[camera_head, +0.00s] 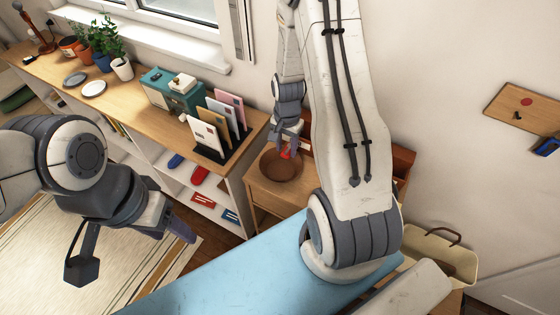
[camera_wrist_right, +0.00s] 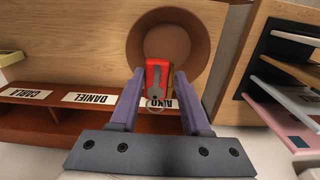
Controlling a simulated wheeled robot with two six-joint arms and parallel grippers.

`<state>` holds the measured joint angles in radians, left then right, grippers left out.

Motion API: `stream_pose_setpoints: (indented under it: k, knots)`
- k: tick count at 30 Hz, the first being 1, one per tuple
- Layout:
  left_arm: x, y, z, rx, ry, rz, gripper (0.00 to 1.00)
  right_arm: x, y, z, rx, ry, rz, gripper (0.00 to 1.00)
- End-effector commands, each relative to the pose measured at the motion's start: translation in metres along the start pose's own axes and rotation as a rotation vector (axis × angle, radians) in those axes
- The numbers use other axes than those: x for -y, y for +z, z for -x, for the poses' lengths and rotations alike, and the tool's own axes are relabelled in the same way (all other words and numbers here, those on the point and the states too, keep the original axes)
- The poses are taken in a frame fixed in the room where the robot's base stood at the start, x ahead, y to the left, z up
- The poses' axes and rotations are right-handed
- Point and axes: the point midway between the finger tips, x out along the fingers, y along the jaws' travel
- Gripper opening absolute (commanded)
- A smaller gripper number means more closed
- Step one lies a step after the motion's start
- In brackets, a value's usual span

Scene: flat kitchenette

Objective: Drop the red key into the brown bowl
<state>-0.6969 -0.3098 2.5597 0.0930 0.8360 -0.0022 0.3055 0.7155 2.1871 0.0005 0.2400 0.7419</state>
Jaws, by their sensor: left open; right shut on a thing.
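The red key (camera_wrist_right: 157,72), a silver key with a red tag or head, is held between the two fingers of my right gripper (camera_head: 287,148). In the head view it shows as a small red patch (camera_head: 286,153) at the fingertips. The brown bowl (camera_head: 270,175) stands on the small wooden cabinet, directly below and around the fingertips in that view. In the right wrist view the bowl (camera_wrist_right: 141,45) lies just beyond the key, and its inside looks empty. My left gripper (camera_head: 178,228) is open and empty over the floor at the left.
A wooden rack with name labels (camera_wrist_right: 92,98) stands beside the bowl. A letter holder (camera_head: 222,148) and a teal radio (camera_head: 165,92) stand on the long shelf to the left. A blue surface (camera_head: 240,272) lies in front.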

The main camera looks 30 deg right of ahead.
Motion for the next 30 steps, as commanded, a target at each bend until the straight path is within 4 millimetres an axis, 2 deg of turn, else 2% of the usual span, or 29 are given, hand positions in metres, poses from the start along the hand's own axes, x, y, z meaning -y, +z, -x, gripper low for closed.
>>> stream_pose_setpoints:
  k: [1, 12, 23, 24, 26, 30]
  knots:
    - [0.001, 0.001, -0.008, 0.001, 0.0, 0.001, 0.6, 0.002, 0.001, -0.009, 0.0, 0.0, 0.005, 0.0]
    - [0.003, 0.003, -0.043, 0.0, 0.0, 0.005, 0.6, 0.004, 0.002, -0.05, -0.001, -0.001, 0.01, 0.0]
    - [0.003, 0.003, -0.045, 0.0, 0.0, 0.005, 0.6, 0.002, 0.001, -0.054, -0.001, -0.001, 0.008, 0.0]
    - [0.003, 0.003, -0.045, 0.0, 0.0, 0.004, 0.6, 0.002, 0.001, -0.054, -0.001, -0.001, 0.008, 0.58]
    - [0.003, 0.003, -0.045, 0.0, 0.0, 0.004, 0.6, 0.002, 0.001, -0.054, -0.001, -0.001, 0.008, 0.81]
    - [0.003, 0.003, -0.045, 0.0, 0.0, 0.004, 0.6, 0.002, 0.001, -0.054, -0.001, -0.001, 0.008, 0.82]
